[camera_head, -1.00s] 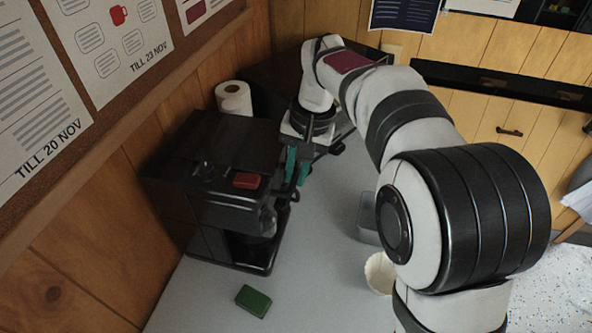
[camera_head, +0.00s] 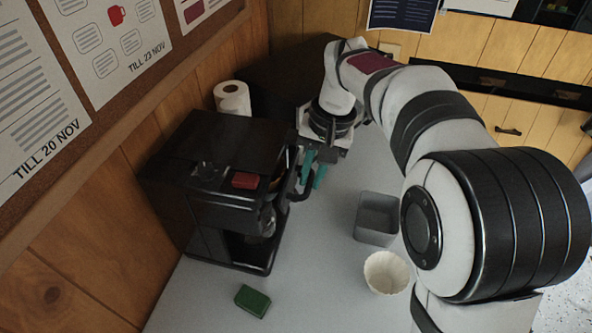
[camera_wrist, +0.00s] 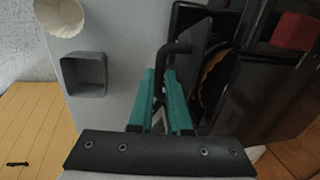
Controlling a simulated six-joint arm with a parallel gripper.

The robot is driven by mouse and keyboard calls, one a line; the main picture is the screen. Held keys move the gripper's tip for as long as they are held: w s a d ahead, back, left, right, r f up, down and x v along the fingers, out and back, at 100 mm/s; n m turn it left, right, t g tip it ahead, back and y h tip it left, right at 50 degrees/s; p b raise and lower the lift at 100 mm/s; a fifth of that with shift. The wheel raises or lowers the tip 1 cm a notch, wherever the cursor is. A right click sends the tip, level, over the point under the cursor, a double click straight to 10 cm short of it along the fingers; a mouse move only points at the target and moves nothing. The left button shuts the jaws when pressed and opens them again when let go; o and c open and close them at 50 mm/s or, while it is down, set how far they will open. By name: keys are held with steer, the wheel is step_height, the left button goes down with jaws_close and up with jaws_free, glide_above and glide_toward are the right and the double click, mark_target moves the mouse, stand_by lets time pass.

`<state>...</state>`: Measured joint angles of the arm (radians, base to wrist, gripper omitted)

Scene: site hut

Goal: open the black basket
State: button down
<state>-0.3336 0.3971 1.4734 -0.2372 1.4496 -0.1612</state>
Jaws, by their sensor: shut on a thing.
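The black basket (camera_head: 288,188) is on the right side of the black coffee machine (camera_head: 232,140). It is swung partly out, and a brown rim shows inside it in the wrist view (camera_wrist: 201,92). Its black bent handle (camera_wrist: 176,47) points away from the machine. My gripper (camera_head: 311,184) has teal fingers, which are on either side of the handle and shut on it; they also show in the wrist view (camera_wrist: 161,80). Part of the basket is hidden by the machine's body and the handle.
A grey open bin (camera_head: 376,220) and a cream paper filter cup (camera_head: 386,272) stand right of the machine. A green block (camera_head: 253,300) lies in front. A red block (camera_head: 246,180) is on the machine. A paper roll (camera_head: 232,97) stands behind. The grey counter between is clear.

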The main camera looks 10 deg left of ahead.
steer(key=d, duration=1)
steer(key=c, duration=1.2)
jaws_free()
steer(key=shift+o, duration=0.2)
steer(key=shift+r, duration=0.1)
step_height(320, 180, up, 15)
steer(key=d, duration=0.2)
steer(key=shift+d+r, duration=0.2)
steer(key=shift+d, duration=0.15)
